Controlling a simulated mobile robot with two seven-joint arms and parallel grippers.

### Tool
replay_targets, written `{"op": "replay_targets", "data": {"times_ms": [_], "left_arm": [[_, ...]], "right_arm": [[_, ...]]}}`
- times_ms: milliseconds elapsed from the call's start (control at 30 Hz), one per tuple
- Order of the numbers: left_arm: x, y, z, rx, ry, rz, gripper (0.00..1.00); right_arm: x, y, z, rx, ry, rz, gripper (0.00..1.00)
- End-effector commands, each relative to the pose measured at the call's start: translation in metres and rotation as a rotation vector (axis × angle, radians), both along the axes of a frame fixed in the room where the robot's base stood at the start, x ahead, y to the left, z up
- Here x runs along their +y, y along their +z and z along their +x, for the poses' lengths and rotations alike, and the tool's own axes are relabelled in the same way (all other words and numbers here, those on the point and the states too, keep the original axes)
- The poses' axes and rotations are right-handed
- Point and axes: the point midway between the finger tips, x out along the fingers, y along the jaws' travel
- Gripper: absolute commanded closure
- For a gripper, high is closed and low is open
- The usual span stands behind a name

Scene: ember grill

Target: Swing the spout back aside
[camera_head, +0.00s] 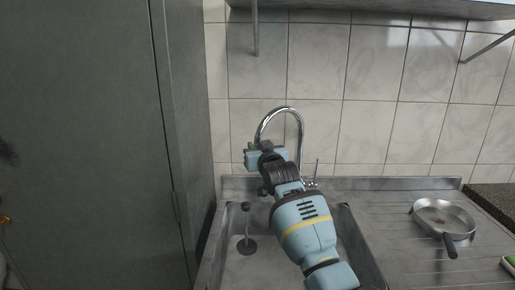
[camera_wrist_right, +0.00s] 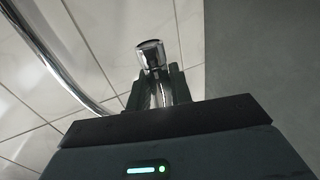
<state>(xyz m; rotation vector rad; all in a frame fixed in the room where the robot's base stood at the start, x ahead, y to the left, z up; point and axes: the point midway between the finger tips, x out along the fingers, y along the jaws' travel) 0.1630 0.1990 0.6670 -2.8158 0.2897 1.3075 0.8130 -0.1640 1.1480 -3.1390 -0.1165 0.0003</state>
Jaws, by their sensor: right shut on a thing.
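The chrome spout (camera_head: 281,110) is a curved pipe that rises behind the sink and arches over to the left. My right gripper (camera_head: 252,149) is at the outlet end of the spout, on the left of the arch. In the right wrist view the gripper (camera_wrist_right: 155,92) is shut with the chrome tip (camera_wrist_right: 150,55) of the spout between its fingers, and the pipe (camera_wrist_right: 68,62) curves past on the left. The gripper and forearm hide the spout's end and part of its base in the head view. My left gripper is not in view.
The steel sink basin (camera_head: 352,222) lies below my right arm, with a stand pipe (camera_head: 246,236) on its left side. A frying pan (camera_head: 443,213) rests on the drainboard at the right. A tall grey cabinet (camera_head: 90,150) stands close on the left. A shelf (camera_head: 400,7) hangs above.

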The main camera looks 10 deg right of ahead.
Motion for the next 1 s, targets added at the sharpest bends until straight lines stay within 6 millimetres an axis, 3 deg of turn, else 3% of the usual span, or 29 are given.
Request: {"op": "replay_targets", "data": {"times_ms": [67,100,233,667,1000], "left_arm": [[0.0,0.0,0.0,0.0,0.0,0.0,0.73],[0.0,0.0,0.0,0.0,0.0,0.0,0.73],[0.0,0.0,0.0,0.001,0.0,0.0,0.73],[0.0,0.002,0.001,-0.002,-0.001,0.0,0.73],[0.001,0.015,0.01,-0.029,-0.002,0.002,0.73]], "right_arm": [[0.001,0.001,0.0,-0.002,0.002,-0.002,1.0],[0.001,0.001,0.0,-0.002,0.001,-0.002,0.78],[0.001,0.001,0.0,-0.002,0.001,-0.002,0.61],[0.0,0.001,-0.005,-0.001,0.0,0.0,0.6],[-0.003,0.003,-0.042,-0.005,0.0,-0.001,0.6]]}}
